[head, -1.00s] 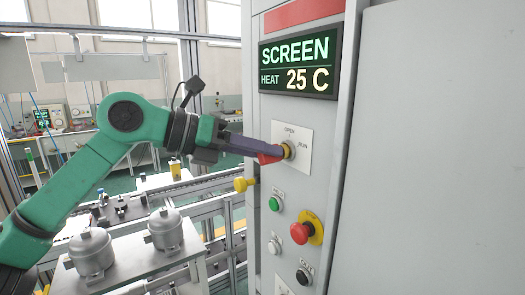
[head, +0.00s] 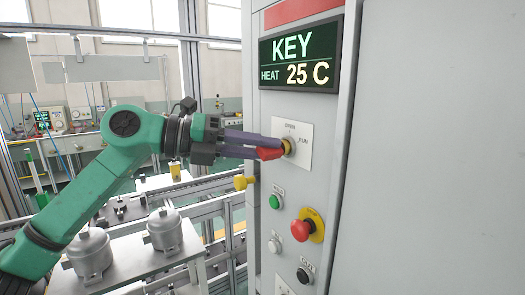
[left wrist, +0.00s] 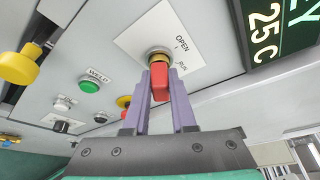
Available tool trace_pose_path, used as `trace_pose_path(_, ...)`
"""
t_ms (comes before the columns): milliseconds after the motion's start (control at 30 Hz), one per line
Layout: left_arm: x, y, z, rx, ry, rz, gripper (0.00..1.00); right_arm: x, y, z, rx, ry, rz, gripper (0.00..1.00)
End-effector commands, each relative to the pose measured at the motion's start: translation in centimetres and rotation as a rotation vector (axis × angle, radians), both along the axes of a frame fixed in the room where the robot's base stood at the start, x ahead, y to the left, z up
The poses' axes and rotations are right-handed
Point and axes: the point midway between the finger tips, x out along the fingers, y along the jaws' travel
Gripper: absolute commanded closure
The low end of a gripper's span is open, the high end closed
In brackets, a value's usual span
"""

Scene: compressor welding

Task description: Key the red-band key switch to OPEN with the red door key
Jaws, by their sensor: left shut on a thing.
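The key switch (head: 288,146) is a yellowish round lock on a white plate (head: 303,152) marked OPEN and RUN, on the grey cabinet front. It also shows in the left wrist view (left wrist: 158,54). The red door key (head: 269,153) sits at the switch, its red head against the lock; its shaft is hidden. My left gripper (head: 262,148) is shut on the red head, which shows between the purple fingers in the left wrist view (left wrist: 160,84). I cannot tell which mark the key points to. My right gripper is not in view.
The display (head: 300,62) above reads KEY and HEAT 25 C. A yellow knob (head: 244,183) juts out at left. Grey compressors (head: 164,229) stand on a bench.

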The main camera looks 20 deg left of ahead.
Motion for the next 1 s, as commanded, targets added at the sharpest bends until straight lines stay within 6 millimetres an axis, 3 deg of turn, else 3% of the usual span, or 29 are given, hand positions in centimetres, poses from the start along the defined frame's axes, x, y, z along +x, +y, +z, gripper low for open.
trace_pose_path(133, 0.2, 0.1, -1.0, -0.210, 0.173, 0.002, 1.00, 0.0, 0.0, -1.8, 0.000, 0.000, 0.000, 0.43)
trace_pose_path(233, 0.1, 0.1, -0.7, -0.373, 0.305, 0.001, 1.00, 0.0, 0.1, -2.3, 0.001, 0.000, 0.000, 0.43)
trace_pose_path(400, 0.1, 0.2, -0.2, -0.389, 0.315, 0.002, 1.00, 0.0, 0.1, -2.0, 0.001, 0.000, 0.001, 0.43)
trace_pose_path(433, 0.1, 0.2, -0.2, -0.389, 0.315, 0.002, 0.68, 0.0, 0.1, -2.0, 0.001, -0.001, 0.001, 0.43)
trace_pose_path(500, 0.1, 0.1, -0.2, -0.387, 0.315, 0.002, 0.42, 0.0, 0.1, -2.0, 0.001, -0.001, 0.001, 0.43)
trace_pose_path(1000, -0.1, 0.5, -0.5, -0.382, 0.315, 0.002, 0.41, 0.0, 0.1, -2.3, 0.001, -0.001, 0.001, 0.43)
